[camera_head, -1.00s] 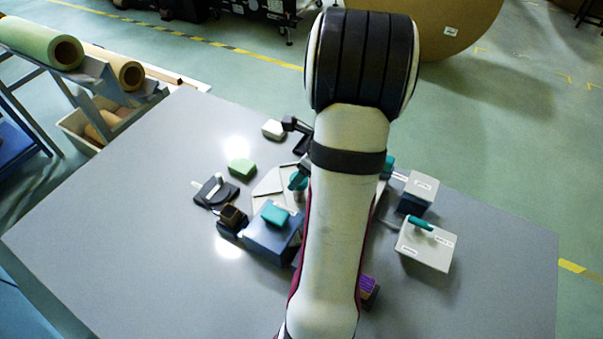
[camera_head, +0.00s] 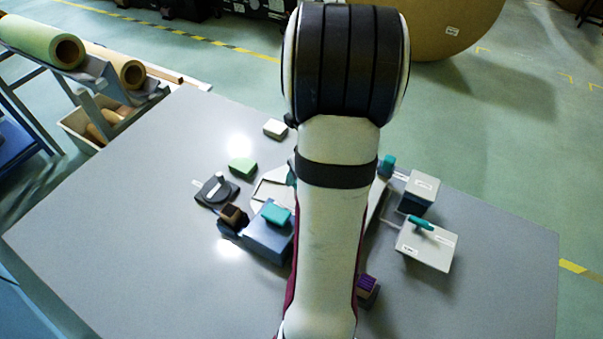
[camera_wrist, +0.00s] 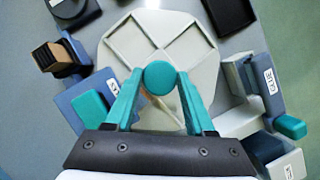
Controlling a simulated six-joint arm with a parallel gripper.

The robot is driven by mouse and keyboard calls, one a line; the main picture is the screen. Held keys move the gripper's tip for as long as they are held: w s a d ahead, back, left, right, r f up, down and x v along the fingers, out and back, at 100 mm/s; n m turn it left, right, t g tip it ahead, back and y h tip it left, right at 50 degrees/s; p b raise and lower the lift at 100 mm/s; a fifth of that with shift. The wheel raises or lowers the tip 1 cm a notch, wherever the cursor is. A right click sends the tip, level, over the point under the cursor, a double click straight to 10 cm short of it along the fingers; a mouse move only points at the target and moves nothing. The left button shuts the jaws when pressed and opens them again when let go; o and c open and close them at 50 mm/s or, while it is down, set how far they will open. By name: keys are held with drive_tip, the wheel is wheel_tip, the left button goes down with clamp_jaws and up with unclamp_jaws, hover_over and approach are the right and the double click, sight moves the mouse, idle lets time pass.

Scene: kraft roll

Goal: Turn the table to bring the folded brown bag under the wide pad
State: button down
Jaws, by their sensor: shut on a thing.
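The turntable is a pale grey, many-sided disc (camera_wrist: 122,42) with raised dividers, centred in the wrist view; its left part (camera_head: 268,190) shows beside my arm in the head view. My gripper (camera_wrist: 161,76) has its teal fingers closed on a round teal knob (camera_wrist: 159,77) above the disc. The arm hides the gripper in the head view. Two visible compartments look empty. A thin tan strip (camera_wrist: 160,103) shows between the fingers; I cannot tell whether it is the folded brown bag. I cannot tell which station has the wide pad.
A blue box with a teal block (camera_head: 277,213) stands left of the arm. Grey labelled boxes (camera_head: 427,245) stand right. A dark brown block (camera_wrist: 47,57) and black base sit left of the disc. A green block (camera_head: 242,168) lies behind. The table's left side is clear.

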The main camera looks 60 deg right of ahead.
drive_tip(key=shift+m+h, duration=0.3)
drive_tip(key=shift+m, duration=0.7)
drive_tip(key=shift+m+g, duration=0.3)
drive_tip(key=shift+m, duration=0.2)
drive_tip(key=shift+c, duration=1.3)
unclamp_jaws()
drive_tip(key=a+v, duration=0.1)
drive_tip(key=v, duration=1.5)
drive_tip(key=w+a+n+g+y, duration=0.1)
drive_tip(key=w+a+n+y, duration=0.1)
drive_tip(key=w+a+n, duration=1)
drive_tip(key=s+a+f+n+g+y, duration=0.1)
drive_tip(key=s+a+n, duration=0.6)
drive_tip(key=n, duration=0.7)
drive_tip(key=s+a+f+n+g+y, duration=0.1)
drive_tip(key=s+a+f+n, duration=0.1)
drive_tip(key=s+a+n, duration=0.5)
drive_tip(key=a+n, duration=0.4)
drive_tip(key=n, duration=0.3)
drive_tip(key=shift+s+y, duration=0.15)
drive_tip(key=shift+y, duration=0.25)
